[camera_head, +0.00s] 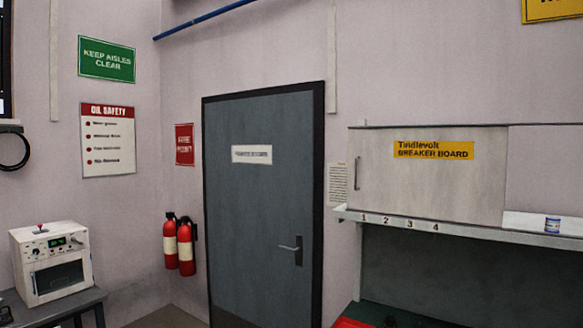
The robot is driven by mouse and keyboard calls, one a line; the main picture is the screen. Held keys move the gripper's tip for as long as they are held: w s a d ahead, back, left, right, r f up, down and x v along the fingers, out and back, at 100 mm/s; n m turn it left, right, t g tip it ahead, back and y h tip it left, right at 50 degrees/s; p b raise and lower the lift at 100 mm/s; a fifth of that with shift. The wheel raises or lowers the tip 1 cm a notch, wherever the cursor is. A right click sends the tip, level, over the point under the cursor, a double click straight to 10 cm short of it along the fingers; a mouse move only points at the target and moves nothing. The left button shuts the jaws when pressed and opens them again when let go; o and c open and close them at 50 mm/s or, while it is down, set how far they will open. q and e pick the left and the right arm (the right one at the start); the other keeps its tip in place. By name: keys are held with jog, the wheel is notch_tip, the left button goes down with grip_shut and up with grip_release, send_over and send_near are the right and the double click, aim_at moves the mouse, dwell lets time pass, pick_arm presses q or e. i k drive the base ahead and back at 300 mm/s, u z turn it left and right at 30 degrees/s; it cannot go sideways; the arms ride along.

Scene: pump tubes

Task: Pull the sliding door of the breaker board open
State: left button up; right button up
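The breaker board (466,190) is a pale wall cabinet at the right of the head view. Its sliding door (420,190) is a light grey panel with a yellow "Tindlevolt BREAKER BOARD" label (433,150). A thin upright handle (357,173) is near the door's left edge. The door covers the left part of the board, and nothing behind it shows. A paler flat panel (545,165) lies to its right. Neither gripper can be made out in this view, and nothing touches the handle.
A grey room door (262,210), fire extinguishers (178,244) and a white bench device (52,262) are to the left. Dark items at the bottom edge are cut off.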

aim_at(455, 174)
jog(key=u, duration=0.4)
jog(key=i, duration=1.75)
jog(key=z, duration=0.95)
jog(key=i, duration=0.8)
jog(key=z, duration=0.7)
